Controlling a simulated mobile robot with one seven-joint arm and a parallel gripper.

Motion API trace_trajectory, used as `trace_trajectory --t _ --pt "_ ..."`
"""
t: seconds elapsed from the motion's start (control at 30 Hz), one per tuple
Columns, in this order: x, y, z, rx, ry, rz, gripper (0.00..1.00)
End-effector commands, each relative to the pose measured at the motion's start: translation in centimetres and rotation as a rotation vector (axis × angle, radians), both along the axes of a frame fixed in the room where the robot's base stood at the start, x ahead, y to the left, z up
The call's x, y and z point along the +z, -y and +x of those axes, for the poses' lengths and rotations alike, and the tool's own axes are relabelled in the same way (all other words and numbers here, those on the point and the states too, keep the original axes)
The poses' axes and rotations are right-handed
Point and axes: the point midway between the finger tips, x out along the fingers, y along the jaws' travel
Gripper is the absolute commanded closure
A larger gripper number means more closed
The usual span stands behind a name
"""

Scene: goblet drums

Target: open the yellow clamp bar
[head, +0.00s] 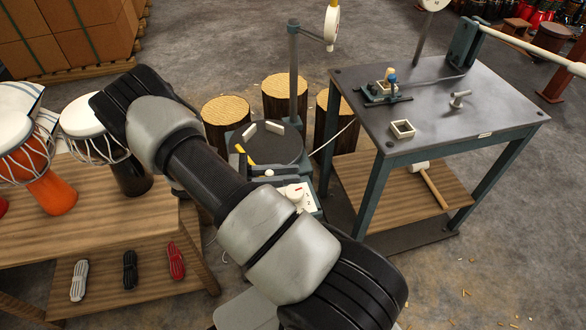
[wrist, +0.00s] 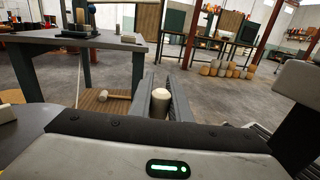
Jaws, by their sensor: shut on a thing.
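The yellow clamp bar (head: 248,158) shows as a short yellow piece at the front left rim of a dark round turntable (head: 278,148). I cannot tell from these views how the knob joins the bar.
A control box with a white and red top (head: 296,192) stands in front of the turntable. A dark metal table (head: 450,115) is at right, with a mallet (head: 428,180) on its lower shelf. Log stools stand behind. A wooden bench (head: 90,215) with drums is at left.

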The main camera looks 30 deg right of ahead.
Motion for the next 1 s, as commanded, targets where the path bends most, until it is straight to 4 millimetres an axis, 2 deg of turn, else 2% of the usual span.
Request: trace_trajectory --t 0.2,0.4,0.93,0.97,1.0 --pt "-0.1 -2.4 -0.8 -0.006 -0.01 -0.001 1.0" --pt "-0.1 -3.6 -0.9 -0.006 -0.013 -0.002 1.0" --pt "-0.1 -4.1 -1.0 -0.007 -0.014 -0.001 1.0" --pt "-0.1 -4.1 -1.0 -0.008 -0.015 -0.001 0.8" --pt "-0.1 -4.1 -1.0 -0.008 -0.014 -0.001 0.73"
